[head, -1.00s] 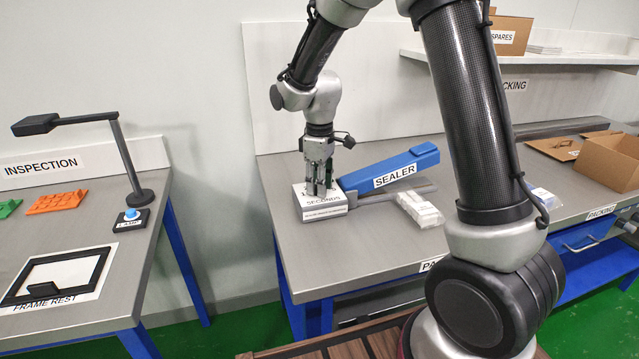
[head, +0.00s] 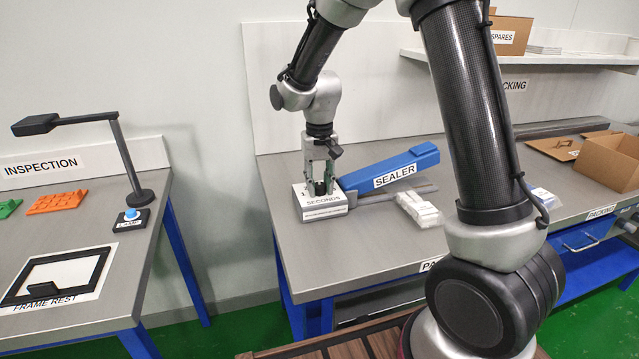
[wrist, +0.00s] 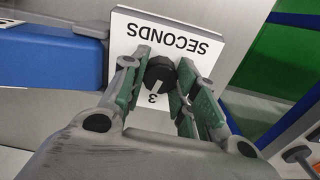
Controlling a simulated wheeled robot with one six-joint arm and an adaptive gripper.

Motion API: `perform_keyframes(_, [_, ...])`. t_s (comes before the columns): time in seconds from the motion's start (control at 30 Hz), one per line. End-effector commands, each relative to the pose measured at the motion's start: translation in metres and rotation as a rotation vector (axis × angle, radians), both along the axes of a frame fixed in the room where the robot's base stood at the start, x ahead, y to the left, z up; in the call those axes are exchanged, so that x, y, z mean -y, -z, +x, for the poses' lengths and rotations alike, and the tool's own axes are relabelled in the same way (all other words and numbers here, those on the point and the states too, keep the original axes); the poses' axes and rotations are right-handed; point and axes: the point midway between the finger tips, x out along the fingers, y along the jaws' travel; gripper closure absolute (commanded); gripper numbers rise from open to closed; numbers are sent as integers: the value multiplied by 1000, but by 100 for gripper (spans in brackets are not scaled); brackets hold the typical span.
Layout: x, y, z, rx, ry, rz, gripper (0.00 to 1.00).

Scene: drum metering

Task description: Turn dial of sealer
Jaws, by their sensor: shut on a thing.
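The sealer (head: 393,172) lies on the packing table, with a blue arm and a white-topped box end (head: 322,212) marked SECONDS. A round black dial with a pale pointer line (wrist: 159,74) sits on that white face in the wrist view. My gripper (head: 320,188) points down over the box end and is shut on the dial, with a green-padded finger on each side of it. In the wrist view my gripper (wrist: 162,82) hides part of the scale; a 3 shows near the pointer.
White packets (head: 418,208) lie in front of the sealer's blue arm. An open cardboard box (head: 608,160) stands at the right of the packing table. The inspection table (head: 110,262) with a lamp (head: 85,122) is at the left, across a gap.

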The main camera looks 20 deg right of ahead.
Motion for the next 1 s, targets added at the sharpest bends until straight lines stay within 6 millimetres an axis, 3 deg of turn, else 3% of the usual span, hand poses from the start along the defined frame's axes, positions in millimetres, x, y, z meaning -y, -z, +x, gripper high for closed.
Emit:
perform_keyframes(0.5, [0, -1, 1, 2, 380, 1, 94])
perform_keyframes(1.0, [0, -1, 1, 3, 481, 2, 94])
